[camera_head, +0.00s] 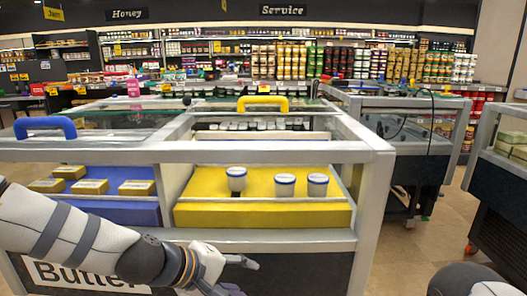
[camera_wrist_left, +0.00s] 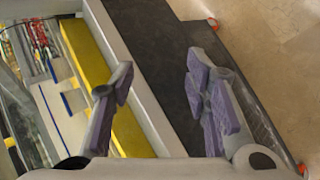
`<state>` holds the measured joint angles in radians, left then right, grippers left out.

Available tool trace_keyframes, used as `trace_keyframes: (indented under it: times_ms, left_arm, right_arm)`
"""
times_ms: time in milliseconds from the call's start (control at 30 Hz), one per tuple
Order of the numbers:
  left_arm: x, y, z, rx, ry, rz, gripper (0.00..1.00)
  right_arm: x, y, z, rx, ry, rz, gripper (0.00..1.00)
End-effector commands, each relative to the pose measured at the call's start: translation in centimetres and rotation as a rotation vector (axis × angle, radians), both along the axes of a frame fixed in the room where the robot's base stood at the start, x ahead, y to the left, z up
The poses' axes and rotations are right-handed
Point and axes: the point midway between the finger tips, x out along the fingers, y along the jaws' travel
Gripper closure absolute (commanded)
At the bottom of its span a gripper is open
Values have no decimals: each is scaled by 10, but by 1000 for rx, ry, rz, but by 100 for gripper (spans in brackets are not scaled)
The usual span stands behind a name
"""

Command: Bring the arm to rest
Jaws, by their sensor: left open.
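My left arm comes in from the left across the front of the display case. Its left gripper (camera_head: 238,276) is low in front of the case's dark front panel, below the yellow shelf. In the left wrist view the gripper's purple-padded fingers (camera_wrist_left: 158,78) are spread wide with nothing between them. The case's grey front edge and dark panel pass behind them. A small part of my right arm shows at the bottom right of the head view, and its gripper is out of sight.
The yellow shelf (camera_head: 262,217) holds three white tubs, one being a tub (camera_head: 315,185) at right. A blue shelf (camera_head: 112,210) holds several yellow packs. The case has a blue handle (camera_head: 45,127) and a yellow handle (camera_head: 263,104). Free floor (camera_head: 415,262) lies to the right.

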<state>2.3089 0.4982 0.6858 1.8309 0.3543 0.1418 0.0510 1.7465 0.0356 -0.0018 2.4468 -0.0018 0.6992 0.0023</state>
Motion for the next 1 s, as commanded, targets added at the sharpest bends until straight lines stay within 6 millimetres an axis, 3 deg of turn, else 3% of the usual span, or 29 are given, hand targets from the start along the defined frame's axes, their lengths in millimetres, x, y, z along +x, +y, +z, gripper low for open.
trace_keyframes:
  times_ms: [33, 100, 167, 233, 367, 400, 500, 600, 700, 1000]
  left_arm:
    - [-33, 2, -34, 76, 48, -42, 57]
    - [-83, 13, -82, 185, 113, -106, 57]
    - [-130, 26, -117, 274, 169, -170, 57]
    - [-189, 46, -149, 375, 230, -255, 57]
    - [-301, 94, -182, 545, 337, -433, 57]
    - [-333, 109, -184, 588, 366, -488, 57]
    - [-395, 143, -180, 669, 423, -611, 57]
    - [-432, 166, -172, 714, 460, -692, 57]
    - [-448, 175, -168, 731, 475, -727, 57]
    - [-449, 175, -169, 730, 478, -729, 57]
  right_arm:
    - [4, 0, 5, 0, -15, 0, 60]
    - [8, 0, 9, 0, -28, -1, 60]
    - [12, 0, 13, 0, -40, -1, 60]
    - [16, 0, 18, 1, -55, -2, 60]
    - [25, 0, 27, 0, -86, -2, 60]
    - [28, 0, 29, 1, -95, -2, 60]
    - [33, 0, 35, 1, -115, -3, 60]
    - [36, 0, 37, 0, -126, -3, 60]
    - [37, 0, 38, 0, -128, -3, 60]
    - [36, 0, 37, 1, -124, -3, 60]
